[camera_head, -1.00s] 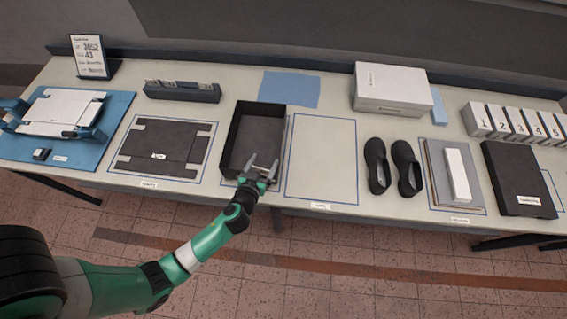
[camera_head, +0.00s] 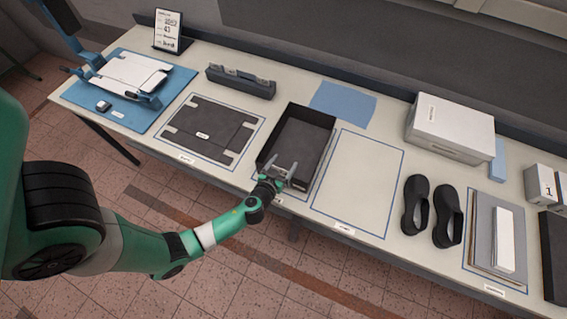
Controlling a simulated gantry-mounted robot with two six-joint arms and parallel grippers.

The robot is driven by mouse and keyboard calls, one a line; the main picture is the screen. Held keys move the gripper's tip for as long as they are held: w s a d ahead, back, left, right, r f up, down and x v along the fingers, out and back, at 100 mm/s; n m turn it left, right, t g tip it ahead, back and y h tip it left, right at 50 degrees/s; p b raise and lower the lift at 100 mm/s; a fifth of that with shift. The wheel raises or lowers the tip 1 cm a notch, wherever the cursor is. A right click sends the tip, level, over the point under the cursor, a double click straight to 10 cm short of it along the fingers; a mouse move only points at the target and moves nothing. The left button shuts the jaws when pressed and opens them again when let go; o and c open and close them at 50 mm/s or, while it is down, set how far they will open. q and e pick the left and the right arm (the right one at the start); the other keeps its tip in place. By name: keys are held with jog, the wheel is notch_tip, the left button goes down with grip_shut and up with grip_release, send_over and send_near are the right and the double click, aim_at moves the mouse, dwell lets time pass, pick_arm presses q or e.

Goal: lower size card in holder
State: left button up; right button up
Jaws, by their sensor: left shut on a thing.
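My left gripper (camera_head: 279,174) is at the near edge of the open black box (camera_head: 318,118). Its two grey fingers point into the box. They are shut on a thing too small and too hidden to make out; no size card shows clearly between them. A dark grey holder (camera_head: 240,85) with slots and some upright pieces stands behind the black box, to the left. A printed sign with size figures (camera_head: 168,30) stands on a dark stand at the back left. My right gripper is not in view.
The table holds a blue mat (camera_head: 128,104) with a white fixture, a flat dark panel (camera_head: 208,130), a blue cloth (camera_head: 343,102), a white carton (camera_head: 450,125), black shoes (camera_head: 415,203) and a grey board (camera_head: 482,230). The outlined area (camera_head: 358,180) right of the black box is bare.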

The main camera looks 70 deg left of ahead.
pick_arm(q)
jog(key=shift+f+b, duration=0.95)
jog(key=shift+f, duration=0.25)
jog(key=o, duration=1.1)
jog(key=shift+o, duration=0.2)
jog(key=shift+s+d, duration=0.1)
jog(key=v, duration=1.1)
jog(key=shift+r, duration=0.2)
jog(key=shift+s+d, duration=0.1)
